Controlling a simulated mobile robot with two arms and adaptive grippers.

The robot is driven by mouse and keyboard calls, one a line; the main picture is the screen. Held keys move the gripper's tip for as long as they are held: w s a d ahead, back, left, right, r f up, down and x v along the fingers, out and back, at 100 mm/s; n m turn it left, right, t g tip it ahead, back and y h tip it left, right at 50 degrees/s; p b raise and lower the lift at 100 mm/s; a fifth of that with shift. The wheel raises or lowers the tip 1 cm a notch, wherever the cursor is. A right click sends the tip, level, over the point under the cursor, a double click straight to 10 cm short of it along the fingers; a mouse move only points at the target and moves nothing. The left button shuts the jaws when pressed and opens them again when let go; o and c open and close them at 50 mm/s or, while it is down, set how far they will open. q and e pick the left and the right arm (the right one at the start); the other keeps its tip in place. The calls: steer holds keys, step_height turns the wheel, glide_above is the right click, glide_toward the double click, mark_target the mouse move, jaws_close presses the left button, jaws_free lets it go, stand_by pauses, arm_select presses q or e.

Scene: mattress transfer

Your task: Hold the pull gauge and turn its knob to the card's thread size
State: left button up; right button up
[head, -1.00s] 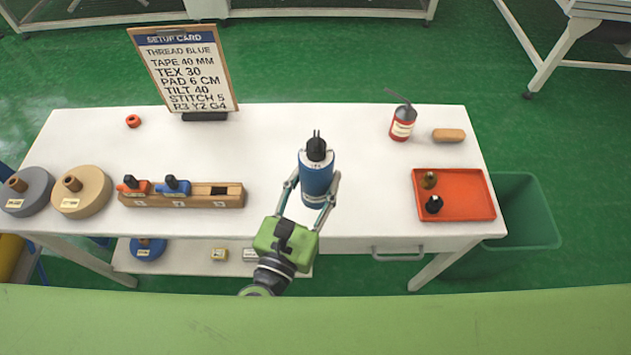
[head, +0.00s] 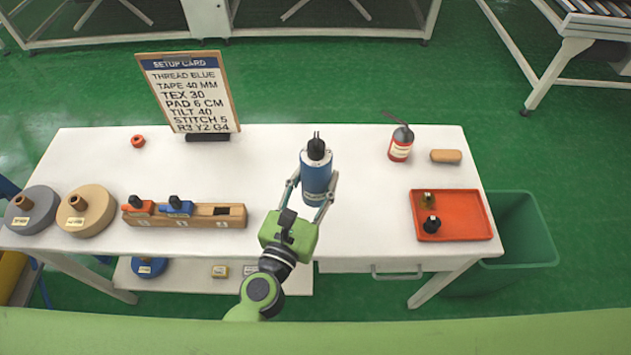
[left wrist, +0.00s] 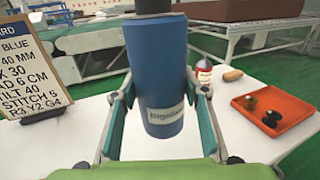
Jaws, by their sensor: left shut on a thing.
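The pull gauge (head: 316,178) is a blue cylinder with a pale top rim and a black knob (head: 316,149) with prongs on top. My left gripper (head: 315,192) is shut on the gauge's sides and holds it upright over the table's middle. In the left wrist view, the gauge body (left wrist: 155,75) stands between the two fingers, with a pale label low down; its top is cut off. The setup card (head: 188,95) stands at the back left and reads "THREAD BLUE" and "TEX 30". The scale marks are too small to read. My right gripper is out of view.
A wooden block (head: 190,222) with orange and blue pieces stands front left, beside tan (head: 88,212) and grey (head: 30,212) discs. A red tray (head: 465,215) with small knobs lies right. A red bottle (head: 401,145) and tan bar (head: 446,156) stand behind it.

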arm_select(q)
steer(key=shift+w+r+p, duration=0.15)
steer(key=shift+w+p, duration=0.2)
steer(key=shift+w, duration=1.25)
steer(key=shift+f, duration=0.25)
steer(key=shift+f+b, duration=6.05)
steer(key=shift+b, duration=0.25)
steer(key=shift+f, duration=0.1)
